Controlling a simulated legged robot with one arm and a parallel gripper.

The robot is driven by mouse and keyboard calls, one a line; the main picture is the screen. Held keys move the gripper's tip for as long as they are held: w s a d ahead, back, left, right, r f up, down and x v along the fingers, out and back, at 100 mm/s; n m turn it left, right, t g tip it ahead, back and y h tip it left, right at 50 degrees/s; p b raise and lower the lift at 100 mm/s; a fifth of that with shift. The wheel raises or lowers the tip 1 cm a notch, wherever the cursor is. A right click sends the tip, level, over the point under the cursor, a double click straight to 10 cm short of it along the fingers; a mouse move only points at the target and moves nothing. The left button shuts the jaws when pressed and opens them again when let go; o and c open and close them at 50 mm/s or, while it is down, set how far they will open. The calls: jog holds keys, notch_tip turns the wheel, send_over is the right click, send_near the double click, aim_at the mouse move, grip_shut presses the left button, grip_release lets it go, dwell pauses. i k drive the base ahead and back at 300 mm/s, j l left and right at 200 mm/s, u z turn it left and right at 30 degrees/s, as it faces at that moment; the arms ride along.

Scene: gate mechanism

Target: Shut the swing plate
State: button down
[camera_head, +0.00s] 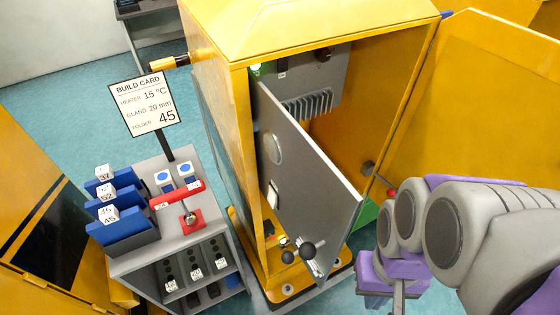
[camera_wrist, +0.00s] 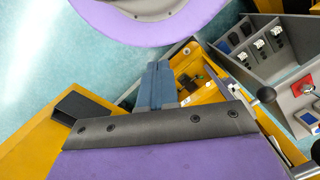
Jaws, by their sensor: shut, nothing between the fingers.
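The swing plate is a grey panel (camera_head: 300,180) hinged inside the yellow cabinet (camera_head: 215,90). In the head view it stands open, angled out of the cabinet opening toward me, with a round disc and a small pale label on its face. In the wrist view my purple wrist parts cover much of the frame, and I cannot clearly make out the plate there.
A yellow outer door (camera_head: 480,90) stands open at the right. A grey cart (camera_head: 185,250) left of the cabinet holds blue bins (camera_head: 120,215), a red handle (camera_head: 176,195) and a build card (camera_head: 143,103). Another yellow cabinet (camera_head: 35,210) is far left. Teal floor (camera_head: 70,110) lies clear behind the cart.

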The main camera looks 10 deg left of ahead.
aim_at(317, 208)
jog(key=k+l, duration=0.1)
jog(key=k, duration=0.85)
